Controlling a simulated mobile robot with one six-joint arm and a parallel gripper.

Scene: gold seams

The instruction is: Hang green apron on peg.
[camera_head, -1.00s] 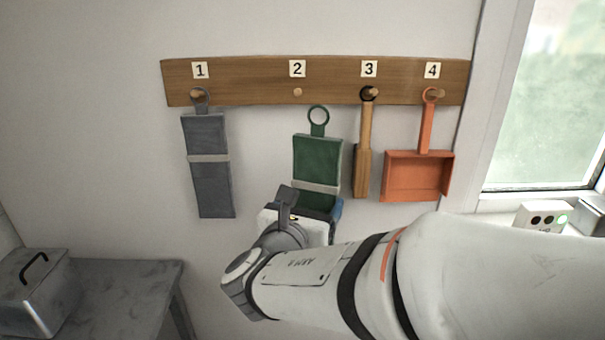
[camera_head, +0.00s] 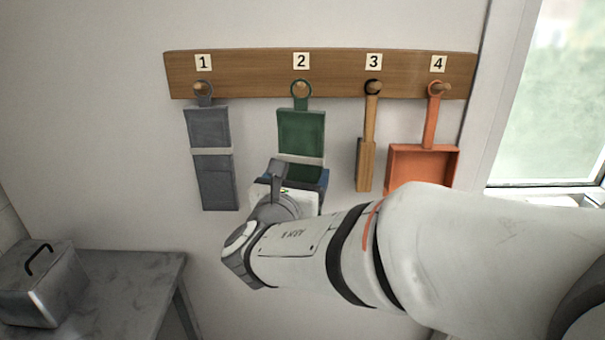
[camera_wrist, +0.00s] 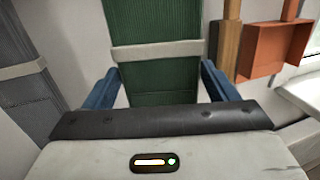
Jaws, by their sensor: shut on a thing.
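The green apron (camera_head: 301,130) is a folded green panel with a pale band and a ring at its top. In the head view its ring lies around peg 2 (camera_head: 301,88) in the picture; whether the ring is fully over the peg or just in front of it, I cannot tell. My gripper (camera_wrist: 160,88) is shut on the lower part of the apron, with a blue finger at each side in the wrist view. The apron also fills the middle of the wrist view (camera_wrist: 155,22). Its lower end is hidden behind my gripper.
The wooden rail (camera_head: 250,75) has numbered pegs. A grey folded apron (camera_head: 210,130) hangs at 1, a wooden tool (camera_head: 366,150) at 3, an orange dustpan (camera_head: 422,165) at 4. A metal box (camera_head: 40,285) stands on a grey table (camera_head: 120,280) at lower left. A window is at right.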

